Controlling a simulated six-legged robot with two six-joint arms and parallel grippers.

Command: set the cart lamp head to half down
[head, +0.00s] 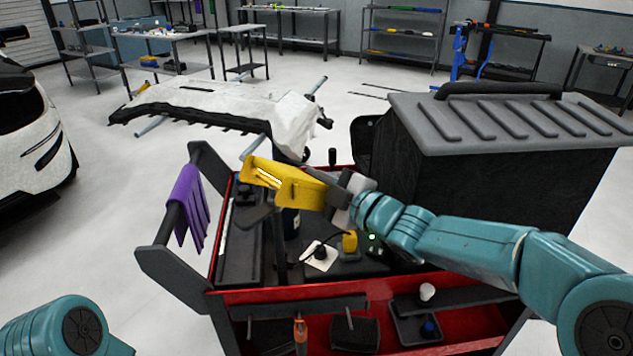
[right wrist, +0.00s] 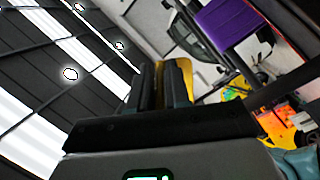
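The cart lamp head (head: 282,184) is a yellow, boxy head with a glowing strip on its left part. It is above the red tool cart (head: 375,290), tilted slightly down to the right. My right gripper (head: 328,192) is at the lamp head's right end, its dark fingers against or very close to it. In the right wrist view, the fingers (right wrist: 160,85) are near each other, with the yellow lamp head (right wrist: 186,74) at their tips. Whether they clamp it is hidden. My left gripper is out of view; only a teal arm link shows at lower left.
A purple cloth (head: 190,205) hangs on the cart's left handle. A yellow plug (head: 350,241) and a white card (head: 321,257) lie on the cart top. A large black bin with grey lid (head: 510,122) stands right. A white-covered panel (head: 225,105) is behind; a car is far left.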

